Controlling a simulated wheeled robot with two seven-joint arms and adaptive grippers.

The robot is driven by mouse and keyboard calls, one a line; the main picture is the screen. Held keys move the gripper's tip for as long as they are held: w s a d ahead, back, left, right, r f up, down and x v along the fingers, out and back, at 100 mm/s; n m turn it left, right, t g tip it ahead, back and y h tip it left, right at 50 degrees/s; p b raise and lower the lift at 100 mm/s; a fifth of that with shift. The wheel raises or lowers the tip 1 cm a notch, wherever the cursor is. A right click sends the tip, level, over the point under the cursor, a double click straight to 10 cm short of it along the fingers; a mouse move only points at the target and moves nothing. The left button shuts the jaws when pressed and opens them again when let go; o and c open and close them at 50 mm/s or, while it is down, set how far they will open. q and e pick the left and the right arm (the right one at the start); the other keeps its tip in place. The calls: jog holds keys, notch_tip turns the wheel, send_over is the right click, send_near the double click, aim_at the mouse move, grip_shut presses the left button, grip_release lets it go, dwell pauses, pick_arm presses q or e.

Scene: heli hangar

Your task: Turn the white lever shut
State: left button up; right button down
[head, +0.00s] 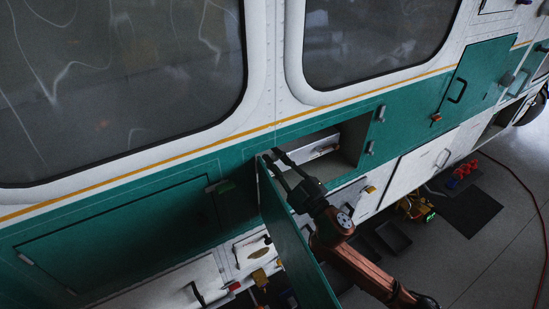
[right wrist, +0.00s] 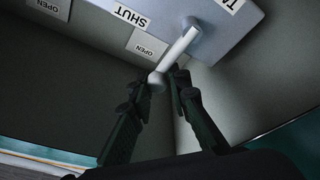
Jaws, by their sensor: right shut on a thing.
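The white lever (right wrist: 178,49) shows in the right wrist view, slanting across a pale panel (right wrist: 215,32) with labels. A "SHUT" label (right wrist: 130,17) and an "OPEN" label (right wrist: 147,44) lie to the left of the lever. My right gripper (right wrist: 166,78) has its fingers on both sides of the lever's lower rounded end and is shut on it. In the head view my right gripper (head: 277,160) reaches into the open compartment (head: 350,137) in the green side; the lever itself is hard to make out there. My left gripper is not seen.
An open green door (head: 290,245) hangs beside my right arm, close to it. Another "OPEN" label (right wrist: 48,7) shows at upper left in the wrist view. Black trays (head: 393,237), a dark mat (head: 468,211) and a red hose (head: 528,190) lie on the floor at right.

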jog(key=shift+w+d+f+m, duration=0.1)
jog(key=shift+w+d+m, duration=0.1)
jog(key=shift+d+m, duration=0.15)
jog(key=shift+w+d+f+m+t+h, duration=0.3)
jog(key=shift+d+m+t+h, duration=0.2)
jog(key=shift+m, duration=1)
jog(key=shift+w+d+f+m+t+h, duration=0.25)
jog(key=shift+d+m+t+h, duration=0.3)
jog(key=shift+m, duration=1)
jog(key=shift+w+d+f+m+t+h, duration=0.35)
jog(key=shift+m+h, duration=0.3)
jog(key=shift+m, duration=0.85)
jog(key=c, duration=2.3)
grip_release()
jog(key=o, duration=0.4)
jog(key=shift+s+r, duration=0.1)
jog(key=shift+r, duration=0.05)
jog(key=shift+a+r, duration=0.1)
